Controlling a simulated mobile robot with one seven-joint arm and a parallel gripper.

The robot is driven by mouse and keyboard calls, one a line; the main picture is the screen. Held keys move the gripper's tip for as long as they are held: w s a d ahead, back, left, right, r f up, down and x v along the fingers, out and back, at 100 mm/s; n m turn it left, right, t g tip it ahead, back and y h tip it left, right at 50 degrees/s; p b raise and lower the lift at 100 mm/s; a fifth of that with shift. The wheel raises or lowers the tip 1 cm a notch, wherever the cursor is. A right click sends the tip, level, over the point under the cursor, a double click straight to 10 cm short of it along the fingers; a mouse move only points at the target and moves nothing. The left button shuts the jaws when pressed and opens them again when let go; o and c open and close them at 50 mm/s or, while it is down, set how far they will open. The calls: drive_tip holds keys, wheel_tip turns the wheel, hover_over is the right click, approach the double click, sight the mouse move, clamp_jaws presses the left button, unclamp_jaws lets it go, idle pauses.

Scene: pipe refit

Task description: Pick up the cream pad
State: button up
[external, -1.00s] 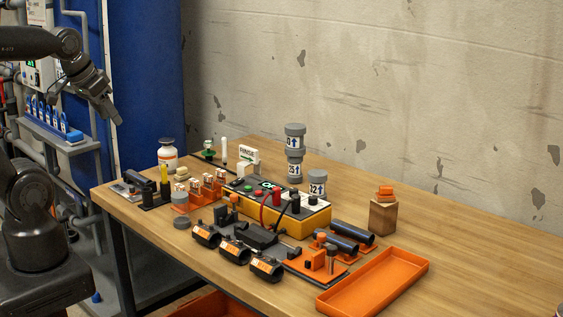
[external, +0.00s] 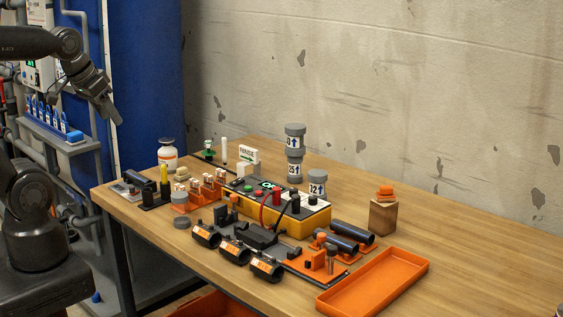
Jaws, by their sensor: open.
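My gripper (external: 114,112) hangs at the upper left in the external view, pointing down. It is open and empty, well above and to the left of the table. A small cream piece (external: 182,173) lies on the left part of the table, just behind an orange holder (external: 181,200). It may be the cream pad, but it is too small to tell. Several more cream-topped pieces (external: 208,180) stand in the orange holders beside it. My gripper is apart from all of them.
A yellow-and-black meter box (external: 283,212) and stacked grey pipe parts (external: 295,155) fill the middle. Black cylinders (external: 236,251) line the front.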

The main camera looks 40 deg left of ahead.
drive_tip(key=shift+o, duration=0.6)
drive_tip(key=g, duration=0.1)
hover_over(181, 168)
drive_tip(key=s, duration=0.4)
wheel_tip(181, 168, down, 21)
drive_tip(key=x, duration=0.5)
drive_tip(key=shift+s+a+f, duration=0.1)
drive_tip(key=shift+a, duration=0.25)
drive_tip(key=shift+w+d+x, duration=0.15)
drive_tip(key=shift+x, duration=1.2)
drive_tip(key=shift+w+d+x, duration=0.1)
drive_tip(key=shift+d+x, duration=0.05)
drive_tip(key=shift+x, duration=1.25)
